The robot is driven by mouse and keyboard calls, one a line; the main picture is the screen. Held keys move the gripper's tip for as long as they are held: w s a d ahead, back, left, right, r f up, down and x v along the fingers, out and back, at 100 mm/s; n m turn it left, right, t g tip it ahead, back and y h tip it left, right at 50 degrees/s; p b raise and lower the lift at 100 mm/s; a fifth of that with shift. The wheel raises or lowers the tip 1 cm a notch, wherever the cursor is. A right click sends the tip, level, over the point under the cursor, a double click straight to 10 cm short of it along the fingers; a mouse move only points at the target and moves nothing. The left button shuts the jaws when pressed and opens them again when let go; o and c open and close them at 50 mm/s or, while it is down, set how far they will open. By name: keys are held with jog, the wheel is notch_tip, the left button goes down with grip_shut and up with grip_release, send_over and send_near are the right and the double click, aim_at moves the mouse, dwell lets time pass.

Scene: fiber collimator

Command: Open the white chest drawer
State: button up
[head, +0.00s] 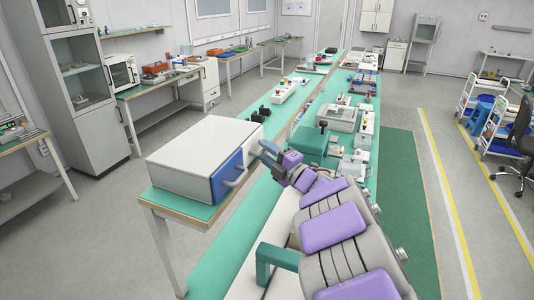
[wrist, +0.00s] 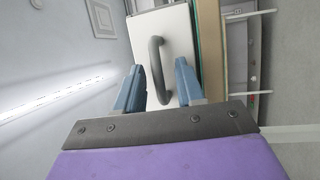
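The white chest (head: 195,155) stands on the near end of the green-topped bench. My gripper (head: 267,150) is beside the chest, close to the front's far edge. In the wrist view the fingers of my gripper (wrist: 158,84) are apart, with nothing held between them. The dark curved handle (wrist: 157,68) shows between the fingertips against a pale panel (wrist: 178,40). I cannot tell how far the fingertips are from the handle, but no grip shows.
A grey cabinet (head: 85,100) and side tables line the left wall. A white cart (head: 485,110) stands at right.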

jog(key=shift+c, duration=0.2)
grip_shut()
jog(key=shift+d+f, duration=0.15)
